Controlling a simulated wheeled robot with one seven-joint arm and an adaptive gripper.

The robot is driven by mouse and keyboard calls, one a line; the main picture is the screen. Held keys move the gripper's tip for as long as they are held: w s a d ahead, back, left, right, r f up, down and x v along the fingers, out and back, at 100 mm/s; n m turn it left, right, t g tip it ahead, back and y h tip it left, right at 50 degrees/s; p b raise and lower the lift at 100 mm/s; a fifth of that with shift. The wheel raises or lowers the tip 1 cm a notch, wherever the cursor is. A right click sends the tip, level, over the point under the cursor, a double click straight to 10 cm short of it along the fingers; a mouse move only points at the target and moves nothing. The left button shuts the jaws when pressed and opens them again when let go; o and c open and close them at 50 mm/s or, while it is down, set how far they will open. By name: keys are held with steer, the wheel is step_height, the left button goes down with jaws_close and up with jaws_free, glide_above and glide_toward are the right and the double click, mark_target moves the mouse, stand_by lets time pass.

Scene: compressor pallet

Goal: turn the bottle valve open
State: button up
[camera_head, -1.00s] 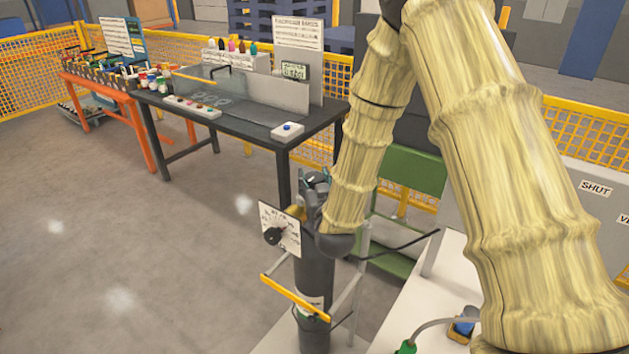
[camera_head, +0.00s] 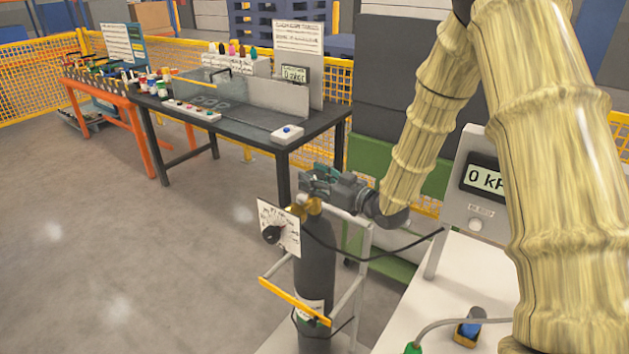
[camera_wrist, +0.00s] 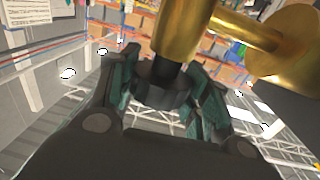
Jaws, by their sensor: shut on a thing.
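The dark gas bottle (camera_head: 315,262) stands upright in a frame with a yellow bar. Its brass valve (camera_head: 305,207) sits on top and shows large in the wrist view (camera_wrist: 185,32). My gripper (camera_head: 318,182) is at the bottle's top, reaching in from the right. In the wrist view, my gripper (camera_wrist: 166,82) has its green-dark fingers on both sides of the black valve knob (camera_wrist: 160,88) and is shut on it. In the head view the knob is mostly hidden by my gripper. A white dial plate with a black pointer knob (camera_head: 272,235) faces left beside the valve.
A grey box with a display reading "0 kP", partly cut off (camera_head: 485,180), stands on the white table (camera_head: 455,275) at right. A black hose (camera_head: 375,258) runs from the bottle toward it. A dark workbench (camera_head: 245,125) stands behind. The floor at left is clear.

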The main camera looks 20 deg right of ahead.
steer(key=n+g+y, duration=0.4)
steer(key=shift+d+y, duration=0.1)
steer(key=shift+y, duration=0.2)
steer(key=n+g+y, duration=0.1)
steer(key=n+g, duration=0.1)
steer(key=n+g+y, duration=0.1)
steer(key=g, duration=0.2)
steer(key=shift+w+f+n+y, duration=0.1)
steer(key=shift+n+y, duration=0.2)
steer(key=shift+n, duration=0.1)
steer(key=n+g, duration=0.1)
steer(key=g, duration=0.2)
steer(key=n+g+b, duration=0.1)
steer(key=n+g, duration=0.1)
steer(key=g, duration=0.1)
steer(key=shift+y, duration=0.4)
steer(key=shift+n+g+h+b, duration=0.7)
steer(key=shift+n+g, duration=1.7)
steer(key=shift+g, duration=1.3)
steer(key=o, duration=1)
steer(key=shift+v, duration=3.75)
